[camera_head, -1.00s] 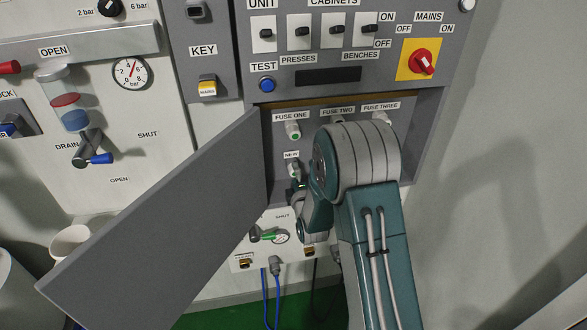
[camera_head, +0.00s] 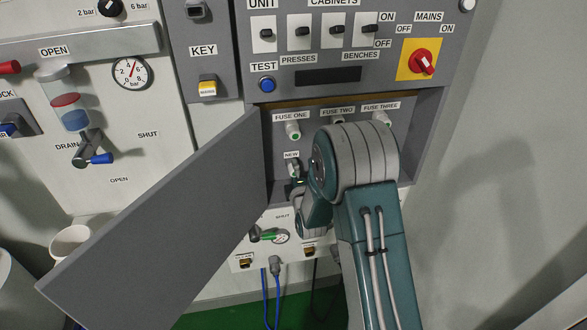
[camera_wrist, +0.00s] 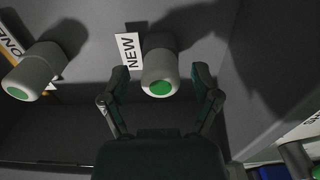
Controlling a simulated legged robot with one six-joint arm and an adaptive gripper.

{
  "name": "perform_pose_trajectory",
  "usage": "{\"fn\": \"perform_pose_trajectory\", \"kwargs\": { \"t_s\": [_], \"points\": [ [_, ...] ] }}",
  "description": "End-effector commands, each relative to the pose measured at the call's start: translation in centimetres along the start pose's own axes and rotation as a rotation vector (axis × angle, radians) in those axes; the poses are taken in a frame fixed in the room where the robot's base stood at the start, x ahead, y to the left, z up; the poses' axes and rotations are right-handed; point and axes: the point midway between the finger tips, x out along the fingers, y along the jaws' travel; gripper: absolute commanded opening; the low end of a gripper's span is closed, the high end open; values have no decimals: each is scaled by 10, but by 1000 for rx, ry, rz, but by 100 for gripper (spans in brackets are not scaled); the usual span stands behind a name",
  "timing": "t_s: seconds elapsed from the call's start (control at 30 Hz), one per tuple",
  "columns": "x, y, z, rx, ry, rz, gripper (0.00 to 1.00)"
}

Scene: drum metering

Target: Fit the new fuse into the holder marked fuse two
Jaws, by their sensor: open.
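The new fuse (camera_wrist: 160,68), a pale grey cylinder with a green end, stands out beside the NEW label in the wrist view. In the head view the new fuse (camera_head: 293,168) shows below its label. My gripper (camera_wrist: 162,88) is open, with one finger on each side of the new fuse's green end; I cannot tell whether either touches it. The holder marked fuse two (camera_head: 338,119) is at the top middle of the open cabinet, mostly hidden behind my arm.
A fuse at FUSE ONE (camera_head: 293,130) has a green end. Another fuse (camera_head: 381,118) sits under FUSE THREE. The open cabinet door (camera_head: 160,220) stands to the left of my arm. The cabinet's right wall (camera_head: 426,135) bounds the recess.

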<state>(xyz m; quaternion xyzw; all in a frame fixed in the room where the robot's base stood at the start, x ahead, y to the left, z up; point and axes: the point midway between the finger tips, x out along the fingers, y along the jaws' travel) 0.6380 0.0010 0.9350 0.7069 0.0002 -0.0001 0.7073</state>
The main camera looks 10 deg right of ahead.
Motion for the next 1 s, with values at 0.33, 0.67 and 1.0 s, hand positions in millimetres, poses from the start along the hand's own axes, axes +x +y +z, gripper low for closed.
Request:
{"fn": "perform_pose_trajectory", "kwargs": {
  "t_s": [0.33,0.67,1.0],
  "points": [
    [0,-1,0,0,0,-1,80],
    [0,-1,0,0,0,0,0],
    [-3,-1,0,0,0,-1,0]
  ]
}}
